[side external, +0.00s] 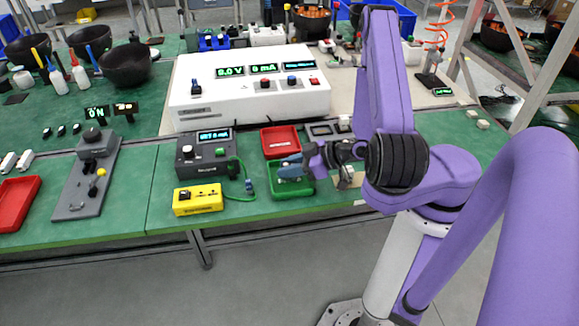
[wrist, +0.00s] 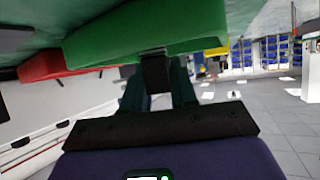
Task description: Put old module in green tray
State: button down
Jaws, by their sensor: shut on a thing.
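The green tray (side external: 292,194) sits on the green bench mat, just in front of the red tray (side external: 281,141). My gripper (side external: 288,168) is over the green tray, with its blue fingers low above or within the tray's rim. In the wrist view my gripper (wrist: 157,88) is shut on a small dark block, which I take as the old module (wrist: 156,72). The green tray (wrist: 150,30) fills the top of that view, close to the block. I cannot tell whether the block touches the tray. The module is mostly hidden by the fingers in the side view.
A grey box with a lit display (side external: 205,155) and a yellow box (side external: 198,200) stand left of the green tray, with a green cable beside it. A large white power unit (side external: 248,88) stands behind. Small parts lie right of the trays.

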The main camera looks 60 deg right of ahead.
jog(key=shift+f, duration=0.25)
jog(key=c, duration=0.9)
grip_release()
jog(key=shift+r, duration=0.1)
jog(key=shift+r, duration=0.15)
jog(key=shift+v, duration=3.75)
